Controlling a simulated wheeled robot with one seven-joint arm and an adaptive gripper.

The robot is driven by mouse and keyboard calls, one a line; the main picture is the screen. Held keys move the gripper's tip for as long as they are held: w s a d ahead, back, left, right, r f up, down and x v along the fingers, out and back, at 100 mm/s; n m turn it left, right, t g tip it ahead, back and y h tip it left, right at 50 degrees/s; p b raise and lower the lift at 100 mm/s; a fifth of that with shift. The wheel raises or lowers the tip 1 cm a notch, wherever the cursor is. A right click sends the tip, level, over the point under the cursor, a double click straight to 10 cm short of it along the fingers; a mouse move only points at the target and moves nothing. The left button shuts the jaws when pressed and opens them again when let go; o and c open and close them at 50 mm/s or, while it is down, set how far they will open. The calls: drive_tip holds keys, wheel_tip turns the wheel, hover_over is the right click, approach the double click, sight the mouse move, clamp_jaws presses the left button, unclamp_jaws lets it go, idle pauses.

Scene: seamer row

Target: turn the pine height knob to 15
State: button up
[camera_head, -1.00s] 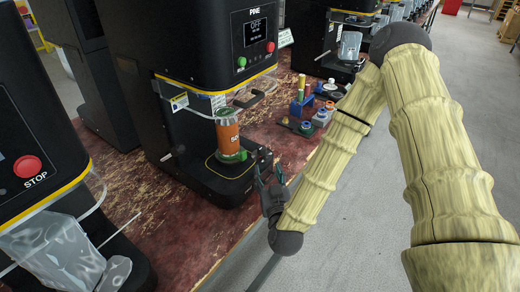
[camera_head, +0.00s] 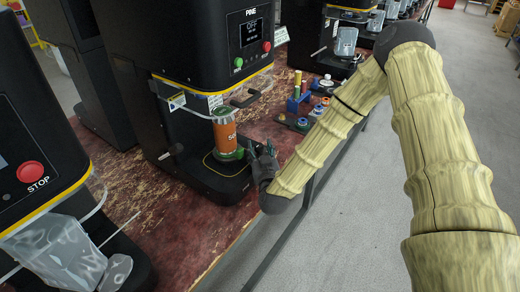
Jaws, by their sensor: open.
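The pine seamer (camera_head: 160,35) is a black machine labelled PINE, with a lit screen (camera_head: 252,28) that reads OFF. A can with an orange label (camera_head: 225,138) stands upright on its green-edged base plate. My gripper (camera_head: 261,149) is open and seems empty, just right of the can at the front of the machine's base. I cannot tell whether it touches the base.
A green and a red button (camera_head: 267,46) sit below the screen. A dark handle (camera_head: 250,98) juts out above the can. Coloured small parts (camera_head: 304,105) lie on the worn red bench to the right. Another seamer (camera_head: 30,130) stands close at left. Grey floor is clear at right.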

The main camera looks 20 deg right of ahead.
sight(265, 152)
drive_tip(key=c, duration=1)
drive_tip(key=shift+c, duration=0.2)
drive_tip(key=shift+d+n+y, duration=0.1)
drive_tip(key=shift+n+y, duration=0.2)
